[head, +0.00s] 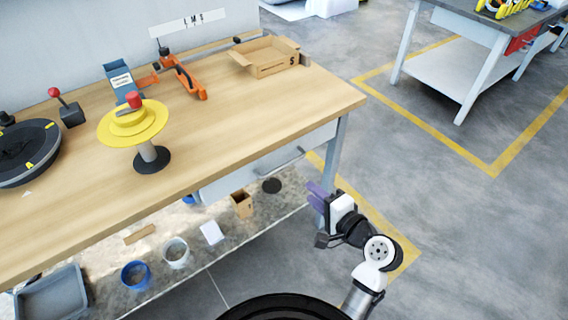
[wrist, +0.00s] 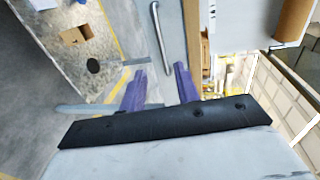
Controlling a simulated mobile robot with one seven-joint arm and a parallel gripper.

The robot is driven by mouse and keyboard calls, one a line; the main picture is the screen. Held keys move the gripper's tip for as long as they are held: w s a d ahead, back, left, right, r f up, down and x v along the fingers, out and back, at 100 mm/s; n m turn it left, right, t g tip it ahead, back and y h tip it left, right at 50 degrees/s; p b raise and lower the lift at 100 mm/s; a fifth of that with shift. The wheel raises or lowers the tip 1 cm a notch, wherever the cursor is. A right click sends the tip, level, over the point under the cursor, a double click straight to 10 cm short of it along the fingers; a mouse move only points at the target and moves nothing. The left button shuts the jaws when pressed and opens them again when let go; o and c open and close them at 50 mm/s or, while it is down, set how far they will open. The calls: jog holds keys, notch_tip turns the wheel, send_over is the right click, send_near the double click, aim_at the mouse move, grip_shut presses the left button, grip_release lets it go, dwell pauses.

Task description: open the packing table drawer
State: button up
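The packing table (head: 240,110) has a light wood top. Its pale grey drawer (head: 232,184) sits under the right part of the top and looks closed. A bar handle (head: 281,163) runs along the drawer front. My gripper (head: 316,194), with purple fingers, is to the right of the handle and lower in the head view, beside the table's right leg. In the wrist view, the fingers of my gripper (wrist: 161,83) are apart with nothing between them. The handle (wrist: 160,38) shows beyond the fingertips, roughly in line with the gap and apart from them.
The table leg (head: 336,150) stands close to my gripper. The lower shelf holds a blue bucket (head: 136,274), a pale bucket (head: 176,252) and a small cardboard box (head: 242,204). A cardboard tray (head: 268,60) and a yellow spool (head: 132,125) stand on top.

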aim_at(282, 168)
jog(key=p+x, duration=0.2)
jog(key=x, duration=1.1)
jog(key=shift+r, duration=0.1)
grip_shut()
